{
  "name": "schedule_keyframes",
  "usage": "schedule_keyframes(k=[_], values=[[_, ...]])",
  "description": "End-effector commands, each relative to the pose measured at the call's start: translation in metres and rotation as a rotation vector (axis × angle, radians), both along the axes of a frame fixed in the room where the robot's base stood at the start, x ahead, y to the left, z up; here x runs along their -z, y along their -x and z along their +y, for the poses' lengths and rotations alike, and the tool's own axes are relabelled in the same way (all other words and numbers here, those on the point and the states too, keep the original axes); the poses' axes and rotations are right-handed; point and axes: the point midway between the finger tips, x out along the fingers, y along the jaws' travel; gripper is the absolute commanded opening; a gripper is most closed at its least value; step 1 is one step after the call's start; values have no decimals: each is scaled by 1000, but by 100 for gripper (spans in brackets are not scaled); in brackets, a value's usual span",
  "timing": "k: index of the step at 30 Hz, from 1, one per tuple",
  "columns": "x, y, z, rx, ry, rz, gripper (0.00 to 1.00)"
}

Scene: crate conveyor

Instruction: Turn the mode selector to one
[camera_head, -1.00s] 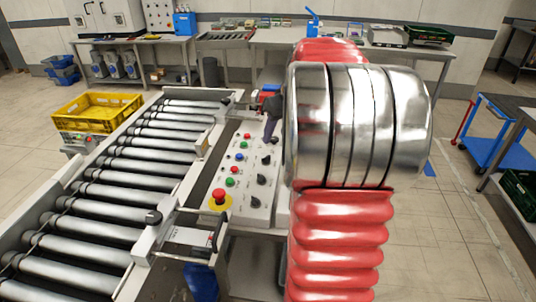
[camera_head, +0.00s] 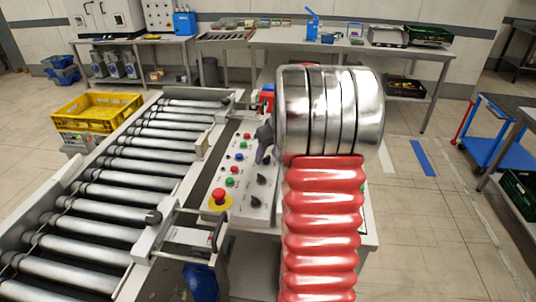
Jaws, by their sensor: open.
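The control panel (camera_head: 232,196) beside the roller conveyor carries several black selector knobs in a column on its right side. One knob (camera_head: 256,201) is nearest the emergency stop, and another knob (camera_head: 261,180) is above it. Labels are too small to read, so I cannot tell which is the mode selector or where it points. My gripper (camera_head: 264,143) is open over the upper part of the panel, close to the top knob. My arm partly hides it, and I cannot tell whether it touches a knob.
A red emergency stop (camera_head: 219,196) on a yellow base and several red, green and blue buttons are on the panel. The roller conveyor (camera_head: 130,192) runs along its left. A yellow crate (camera_head: 98,108) stands beyond it.

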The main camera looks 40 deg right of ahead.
Motion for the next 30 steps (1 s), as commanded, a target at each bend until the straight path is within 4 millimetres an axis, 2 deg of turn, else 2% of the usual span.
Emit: schedule_keyframes(k=[5,22,30], values=[[0,0,0,0,0,0,45],[-1,0,0,-1,0,0,5],[-1,0,0,10,0,0,4]])
